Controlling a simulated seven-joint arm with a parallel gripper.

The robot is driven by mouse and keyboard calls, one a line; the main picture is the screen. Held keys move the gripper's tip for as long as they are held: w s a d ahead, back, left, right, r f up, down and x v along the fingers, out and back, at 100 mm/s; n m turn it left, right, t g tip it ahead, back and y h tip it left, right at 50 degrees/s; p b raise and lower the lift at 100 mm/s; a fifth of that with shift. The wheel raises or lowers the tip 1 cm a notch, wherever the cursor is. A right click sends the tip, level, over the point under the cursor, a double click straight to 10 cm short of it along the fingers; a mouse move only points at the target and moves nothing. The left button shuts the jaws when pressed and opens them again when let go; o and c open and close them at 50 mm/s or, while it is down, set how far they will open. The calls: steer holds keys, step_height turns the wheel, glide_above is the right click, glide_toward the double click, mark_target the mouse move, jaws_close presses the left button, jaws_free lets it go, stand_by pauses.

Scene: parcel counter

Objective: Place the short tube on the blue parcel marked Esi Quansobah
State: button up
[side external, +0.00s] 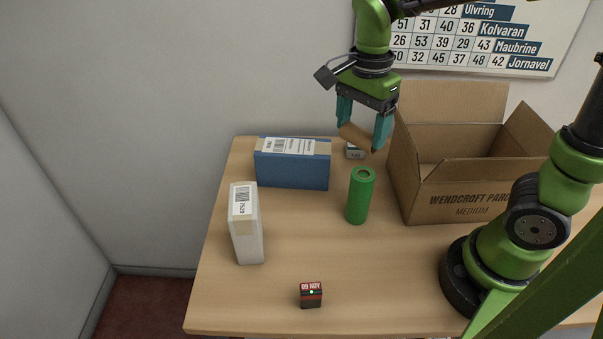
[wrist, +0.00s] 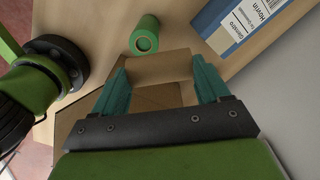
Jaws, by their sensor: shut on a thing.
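My gripper (side external: 362,134) is shut on a short brown tube (side external: 355,137), held crosswise between the teal fingers above the back of the counter. In the wrist view the tube (wrist: 160,68) spans the gap between the fingers. A blue parcel (side external: 291,171) with a white label on top stands at the back left of the counter, left of and below my gripper. It also shows in the wrist view (wrist: 217,38) at upper right; its partly seen label seems to read "Hovlin". I cannot read Esi Quansobah on it. The tube is apart from the parcel.
A green cylinder (side external: 360,196) stands upright mid-counter. A white box (side external: 246,235) stands at left. A small dark device (side external: 311,295) reading "09 NOV" is in front. An open cardboard box (side external: 455,180) is at right.

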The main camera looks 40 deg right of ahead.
step_height(320, 180, down, 2)
steer(key=shift+f, duration=0.15)
steer(key=shift+w+f, duration=0.15)
steer(key=shift+f, duration=0.1)
glide_above(293, 146)
steer(key=shift+s+f, duration=0.25)
steer(key=shift+f, duration=0.6)
steer(key=shift+w+f, duration=0.15)
steer(key=shift+f, duration=1.6)
